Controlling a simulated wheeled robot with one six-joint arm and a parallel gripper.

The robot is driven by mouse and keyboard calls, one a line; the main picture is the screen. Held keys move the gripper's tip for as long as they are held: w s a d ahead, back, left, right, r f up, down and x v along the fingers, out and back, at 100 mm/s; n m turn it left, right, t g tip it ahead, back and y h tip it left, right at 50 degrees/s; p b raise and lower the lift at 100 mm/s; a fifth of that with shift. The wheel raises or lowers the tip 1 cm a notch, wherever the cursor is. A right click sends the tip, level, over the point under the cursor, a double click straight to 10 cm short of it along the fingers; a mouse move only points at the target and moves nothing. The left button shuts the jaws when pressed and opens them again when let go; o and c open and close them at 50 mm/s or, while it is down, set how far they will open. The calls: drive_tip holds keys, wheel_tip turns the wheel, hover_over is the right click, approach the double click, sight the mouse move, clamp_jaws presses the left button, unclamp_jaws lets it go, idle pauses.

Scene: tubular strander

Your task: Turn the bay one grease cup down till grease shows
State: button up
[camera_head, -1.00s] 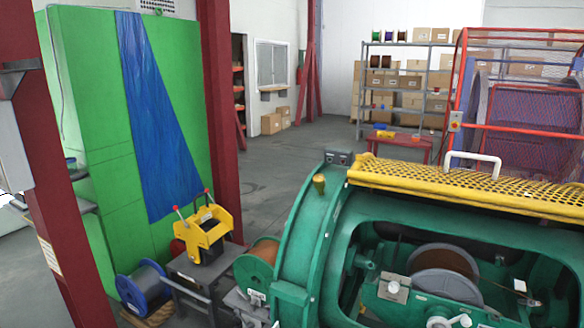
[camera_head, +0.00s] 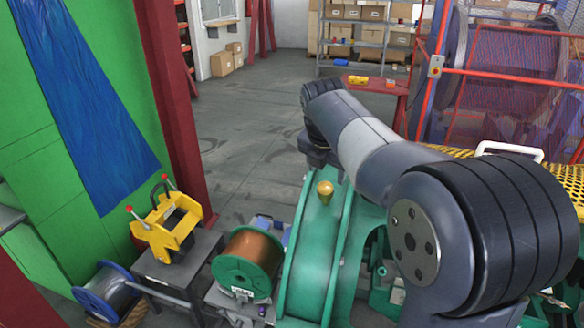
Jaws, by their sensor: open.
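A small brass grease cup (camera_head: 325,192) stands upright on top of the green strander housing (camera_head: 303,262), at the middle of the head view. I cannot read any bay marking on it. No grease shows around it at this size. My arm reaches across the right half of the picture, behind and to the right of the cup, and hides much of the machine. My gripper is not visible; the far end of the arm bends down behind the housing's top.
A green spool of copper wire (camera_head: 248,262) and a yellow clamp frame (camera_head: 168,222) on a grey stand are left of the housing. A yellow mesh guard (camera_head: 567,178) and red cage (camera_head: 515,62) are at right. Open floor (camera_head: 250,130) lies behind.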

sight(325, 187)
drive_tip(key=shift+n, duration=0.3)
drive_tip(key=x, duration=0.3)
drive_tip(key=p+x, duration=0.1)
drive_tip(key=x, duration=0.3)
drive_tip(key=w+p+x, duration=0.1)
drive_tip(key=x, duration=0.2)
drive_tip(key=shift+a+f, duration=0.15)
drive_tip(key=c, duration=1)
drive_tip(key=shift+m, duration=0.4)
